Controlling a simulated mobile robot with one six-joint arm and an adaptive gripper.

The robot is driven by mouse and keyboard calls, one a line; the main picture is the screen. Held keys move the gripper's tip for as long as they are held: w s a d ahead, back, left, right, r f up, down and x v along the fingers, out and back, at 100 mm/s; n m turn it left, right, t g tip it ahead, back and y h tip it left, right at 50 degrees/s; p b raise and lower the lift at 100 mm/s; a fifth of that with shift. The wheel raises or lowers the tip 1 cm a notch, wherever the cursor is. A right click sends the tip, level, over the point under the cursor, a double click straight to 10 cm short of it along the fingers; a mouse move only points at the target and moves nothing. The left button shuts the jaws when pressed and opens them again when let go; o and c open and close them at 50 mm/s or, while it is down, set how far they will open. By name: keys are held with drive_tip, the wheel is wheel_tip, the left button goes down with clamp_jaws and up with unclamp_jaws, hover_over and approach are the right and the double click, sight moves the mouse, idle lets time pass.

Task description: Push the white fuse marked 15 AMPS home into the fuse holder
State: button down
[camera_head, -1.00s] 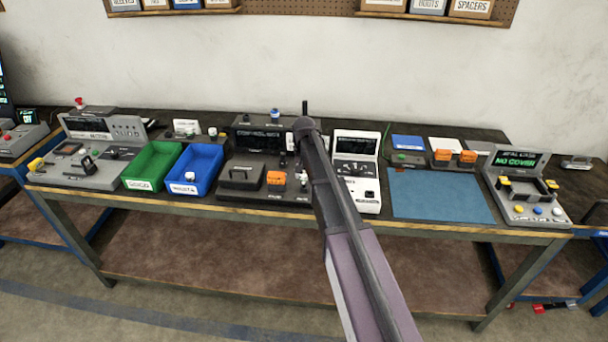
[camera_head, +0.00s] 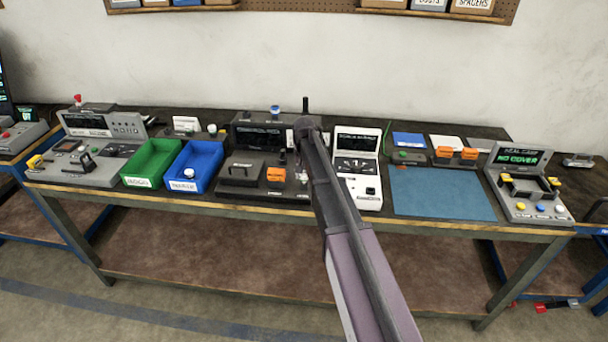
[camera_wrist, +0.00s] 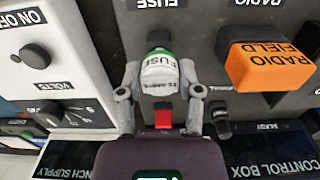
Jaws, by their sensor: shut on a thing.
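In the wrist view, a white fuse (camera_wrist: 160,83) with a green band sits between the fingers of my gripper (camera_wrist: 160,74). Its printed label reads FUSE and 15 AMPS, partly blurred. My gripper is shut on it, one finger on each side. A dark round fuse holder (camera_wrist: 159,38) shows just beyond the fuse's far end, below a FUSE plate on the dark control box. The fuse lines up with it in this view. I cannot tell how deep the fuse sits. In the head view, my arm hides the fuse and most of the gripper.
An orange RADIO FIELD block (camera_wrist: 268,66) stands close on the right, with a small black switch (camera_wrist: 221,122) below it. A red part (camera_wrist: 165,122) lies just below the fuse. A white bench supply (camera_wrist: 50,70) stands close on the left. A blue mat (camera_head: 440,193) is clear.

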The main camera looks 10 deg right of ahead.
sight(304, 173)
drive_tip(key=shift+f+b, duration=0.85)
drive_tip(key=shift+f, duration=0.1)
drive_tip(key=shift+c, duration=1)
unclamp_jaws()
drive_tip(key=shift+r, duration=0.2)
wheel_tip(304, 173, up, 9)
drive_tip(key=p, duration=0.9)
drive_tip(key=shift+f, duration=0.1)
drive_tip(key=s+n, duration=0.3)
drive_tip(key=s, duration=2.6)
drive_tip(key=shift+a+n, duration=0.2)
drive_tip(key=shift+n, duration=0.1)
